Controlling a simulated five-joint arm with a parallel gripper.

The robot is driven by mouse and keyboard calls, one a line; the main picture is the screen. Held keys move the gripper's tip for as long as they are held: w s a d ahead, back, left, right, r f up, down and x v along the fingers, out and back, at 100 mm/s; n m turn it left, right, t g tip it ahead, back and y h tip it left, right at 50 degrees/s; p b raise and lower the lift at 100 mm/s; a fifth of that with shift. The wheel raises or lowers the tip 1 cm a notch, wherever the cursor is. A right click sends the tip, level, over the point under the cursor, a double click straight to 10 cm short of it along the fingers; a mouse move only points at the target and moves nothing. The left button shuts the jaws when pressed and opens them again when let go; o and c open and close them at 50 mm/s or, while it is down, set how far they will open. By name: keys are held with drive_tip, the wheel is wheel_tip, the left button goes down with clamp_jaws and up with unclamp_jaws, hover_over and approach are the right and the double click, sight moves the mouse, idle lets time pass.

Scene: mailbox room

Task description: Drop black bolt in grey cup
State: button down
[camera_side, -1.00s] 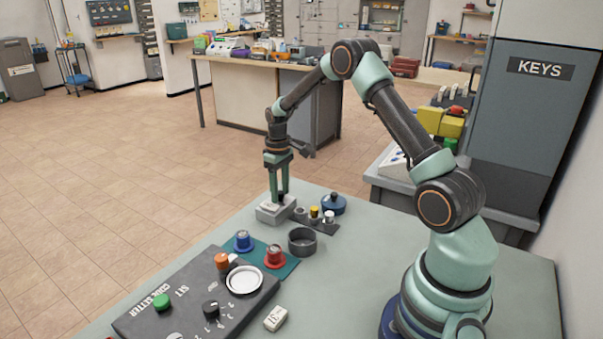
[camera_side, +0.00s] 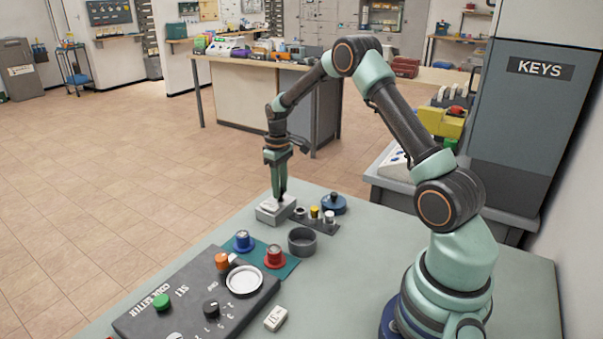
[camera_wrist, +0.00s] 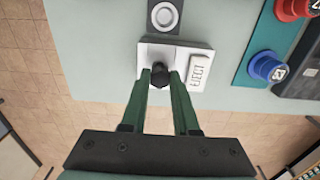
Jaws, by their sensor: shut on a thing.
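My gripper (camera_side: 279,190) points down over the small light box at the table's far edge. In the wrist view my gripper (camera_wrist: 160,78) is shut on the black bolt (camera_wrist: 159,77), whose dark head shows between the fingertips. The bolt is at the box's top, beside the EJECT button; I cannot tell whether it is lifted clear. The grey cup (camera_side: 302,241) is a round, open-topped cup on the table, nearer the camera and to the right of the gripper. Its inside looks empty. The cup is not clearly seen in the wrist view.
The light box (camera_side: 273,211) carries an EJECT button (camera_wrist: 199,69). A dark strip with small knobs (camera_side: 325,227) and a blue lidded pot (camera_side: 334,204) stand right of it. Blue (camera_side: 243,241) and red (camera_side: 275,256) buttons sit left of the cup, before a dark control panel (camera_side: 190,308).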

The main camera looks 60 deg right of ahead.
drive_tip(key=shift+r, duration=1.8)
drive_tip(key=shift+s+a+r, duration=0.2)
drive_tip(key=shift+s+a, duration=0.15)
drive_tip(key=shift+s+a+f, duration=0.3)
drive_tip(key=shift+s+a, duration=1.25)
drive_tip(key=shift+s, duration=0.6)
drive_tip(key=shift+s+a+f, duration=0.3)
drive_tip(key=shift+s+a, duration=1.25)
drive_tip(key=shift+s, duration=0.55)
drive_tip(key=shift+s+a+f, duration=0.3)
drive_tip(key=shift+s+a, duration=1.25)
drive_tip(key=shift+s, duration=0.6)
drive_tip(key=shift+f, duration=0.15)
drive_tip(key=shift+f, duration=0.35)
drive_tip(key=shift+f, duration=0.4)
